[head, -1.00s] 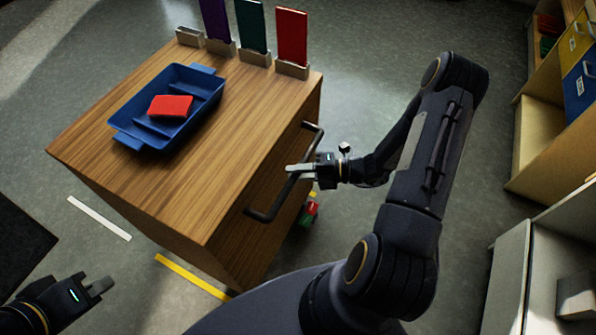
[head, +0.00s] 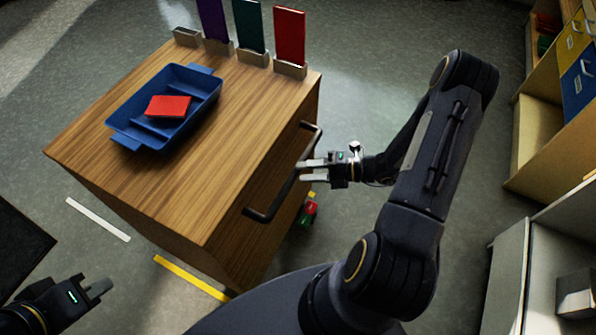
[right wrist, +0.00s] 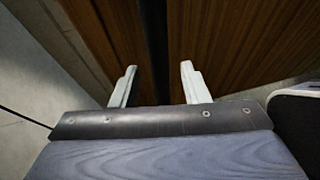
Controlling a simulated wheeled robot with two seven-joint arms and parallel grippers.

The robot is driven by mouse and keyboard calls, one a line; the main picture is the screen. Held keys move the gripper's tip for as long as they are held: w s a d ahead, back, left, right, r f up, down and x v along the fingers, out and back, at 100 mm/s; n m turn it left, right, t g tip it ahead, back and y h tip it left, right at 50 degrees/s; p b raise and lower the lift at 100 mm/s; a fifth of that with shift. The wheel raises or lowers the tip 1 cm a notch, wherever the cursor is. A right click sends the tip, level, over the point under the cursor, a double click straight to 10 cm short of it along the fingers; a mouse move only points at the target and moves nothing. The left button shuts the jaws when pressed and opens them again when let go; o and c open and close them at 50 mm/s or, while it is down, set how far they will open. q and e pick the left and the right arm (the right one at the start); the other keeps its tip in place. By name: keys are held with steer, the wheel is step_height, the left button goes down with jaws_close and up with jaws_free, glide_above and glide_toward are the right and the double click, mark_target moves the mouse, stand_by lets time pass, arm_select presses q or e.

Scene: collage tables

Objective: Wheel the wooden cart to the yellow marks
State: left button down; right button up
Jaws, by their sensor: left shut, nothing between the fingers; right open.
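The wooden cart (head: 210,180) stands in the middle of the head view, with a dark bar handle (head: 268,212) on its right side. A yellow mark (head: 190,278) lies on the floor by the cart's near lower edge. My right gripper (head: 311,171) is open at the handle, its fingertips reaching the bar. In the right wrist view its two fingers (right wrist: 158,85) are apart, with the dark bar (right wrist: 155,50) between and beyond them; contact cannot be told. My left gripper (head: 100,288) is shut and empty at the lower left, away from the cart.
On the cart are a blue tray (head: 192,118) with a red block (head: 168,106), and upright purple, teal and red panels (head: 289,37) in holders. A white floor strip (head: 98,219) lies left. Small coloured items (head: 309,210) lie beyond the handle. Shelves (head: 540,130) line the right.

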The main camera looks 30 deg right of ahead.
arm_select(q)
steer(key=shift+f, duration=0.15)
arm_select(e)
steer(key=shift+v, duration=2.25)
